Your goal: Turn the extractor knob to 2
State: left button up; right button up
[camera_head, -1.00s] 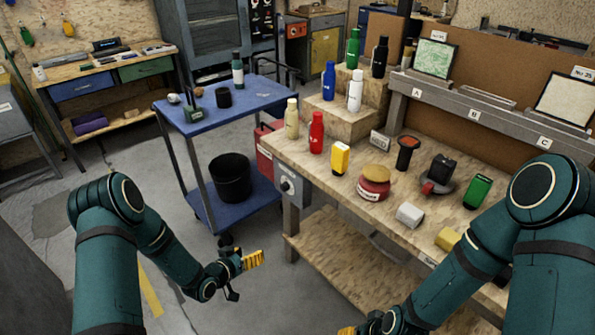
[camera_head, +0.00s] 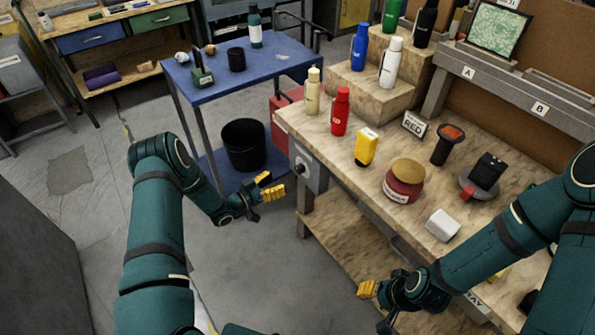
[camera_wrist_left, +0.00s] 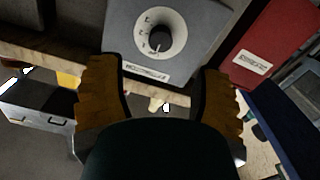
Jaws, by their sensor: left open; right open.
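The extractor knob (camera_head: 301,169) is on a grey box (camera_head: 313,164) at the left end of the workbench. My left gripper (camera_head: 268,186) is open and empty, left of the box and apart from the knob. In the left wrist view its yellow fingers straddle the space below the dial. My right gripper (camera_head: 368,289) is open, empty, low before the bench.
The workbench (camera_head: 312,136) holds bottles, a red jar (camera_head: 404,184) and small tools. A blue cart (camera_head: 215,92) with a black bin (camera_head: 244,145) stands left of it. A red box (camera_head: 285,118) is behind the grey box. Floor left of the bench is clear.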

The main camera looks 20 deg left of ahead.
aim_at(297, 171)
pick_arm(q)
jog(key=b+x, duration=0.1)
jog(key=x, duration=0.7)
jog(key=shift+w+d, duration=0.2)
jog(key=shift+w, duration=0.15)
grip_shut()
